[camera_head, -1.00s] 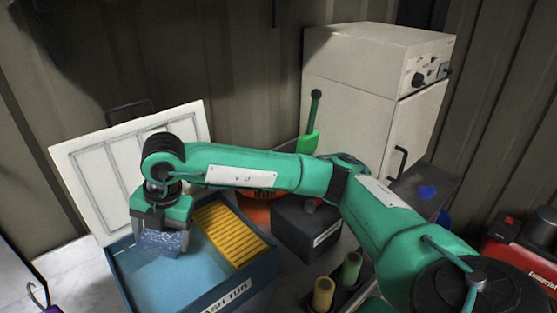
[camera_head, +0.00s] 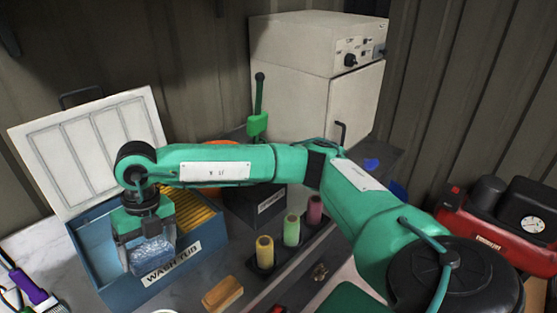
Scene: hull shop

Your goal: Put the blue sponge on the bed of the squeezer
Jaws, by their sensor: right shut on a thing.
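My right gripper (camera_head: 150,238) is shut on the blue sponge (camera_head: 152,257), a speckled block. It holds the sponge at the front of the open blue wash tub (camera_head: 205,252), and the sponge hides part of the tub's front rim. A green upright lever (camera_head: 258,122) stands behind my right arm, above a dark labelled box (camera_head: 270,203). The lever may belong to the squeezer, but my arm covers much of that area and I cannot make out a bed. My left gripper is not in view.
A yellow ribbed piece (camera_head: 198,207) sits in the tub. In front of my arm stand yellow (camera_head: 265,252), green (camera_head: 291,230) and pink (camera_head: 314,210) cylinders and a wooden block (camera_head: 222,294). A white cabinet (camera_head: 345,105) is behind; a red machine (camera_head: 490,238) is at right.

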